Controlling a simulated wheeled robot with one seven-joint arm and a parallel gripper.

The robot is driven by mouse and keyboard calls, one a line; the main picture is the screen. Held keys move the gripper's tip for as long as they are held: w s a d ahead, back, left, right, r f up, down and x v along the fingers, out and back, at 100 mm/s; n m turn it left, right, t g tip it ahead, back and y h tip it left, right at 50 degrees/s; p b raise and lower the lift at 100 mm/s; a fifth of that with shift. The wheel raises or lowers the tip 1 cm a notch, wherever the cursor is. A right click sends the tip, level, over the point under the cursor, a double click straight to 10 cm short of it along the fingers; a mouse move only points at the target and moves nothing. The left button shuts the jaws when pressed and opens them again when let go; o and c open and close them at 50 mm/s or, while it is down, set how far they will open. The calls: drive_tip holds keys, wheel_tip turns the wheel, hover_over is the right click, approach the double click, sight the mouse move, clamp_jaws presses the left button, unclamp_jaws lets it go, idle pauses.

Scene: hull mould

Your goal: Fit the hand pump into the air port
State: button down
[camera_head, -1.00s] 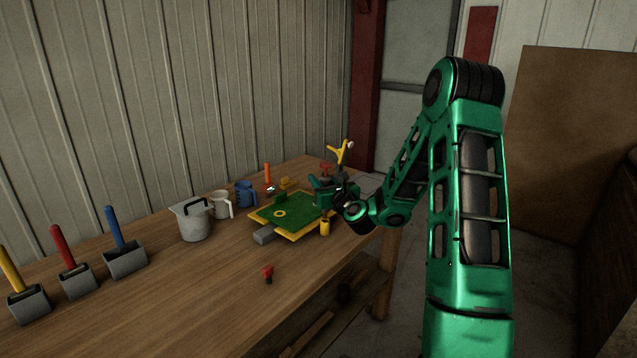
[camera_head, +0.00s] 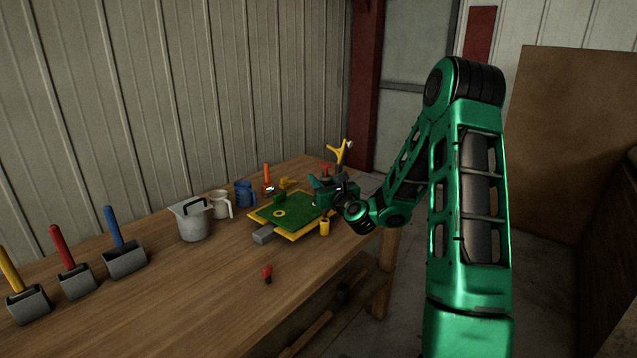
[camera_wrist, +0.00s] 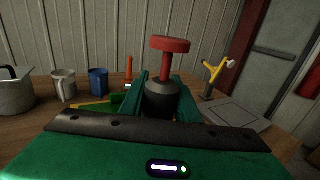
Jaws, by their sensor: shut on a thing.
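The hand pump (camera_wrist: 165,85) has a red T-shaped handle and a dark grey body. My gripper (camera_wrist: 160,101) is shut around that body, and the pump stands close to upright in the wrist view. In the head view my gripper (camera_head: 328,188) is at the right edge of a green board with a yellow border (camera_head: 262,221), with the red handle (camera_head: 326,166) showing above it. A short yellow cylinder (camera_head: 325,228) stands at the board's near right corner. I cannot tell which part is the air port. The pump's lower end is hidden.
A grey pitcher (camera_head: 193,222), a pale mug (camera_head: 220,204) and a blue mug (camera_head: 245,194) stand left of the board. A yellow-handled tool (camera_head: 341,152) rises behind my gripper. A small red-topped piece (camera_head: 266,271) sits in front, with bare wood around it.

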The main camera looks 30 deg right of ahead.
drive_tip(key=shift+f, duration=1.6)
drive_tip(key=c, duration=1.3)
unclamp_jaws()
drive_tip(key=shift+o, duration=0.2)
drive_tip(key=shift+s+f, duration=0.1)
drive_tip(key=s+a, duration=0.1)
drive_tip(key=s, duration=0.9)
drive_tip(key=shift+s, duration=0.15)
drive_tip(key=shift+a, duration=0.1)
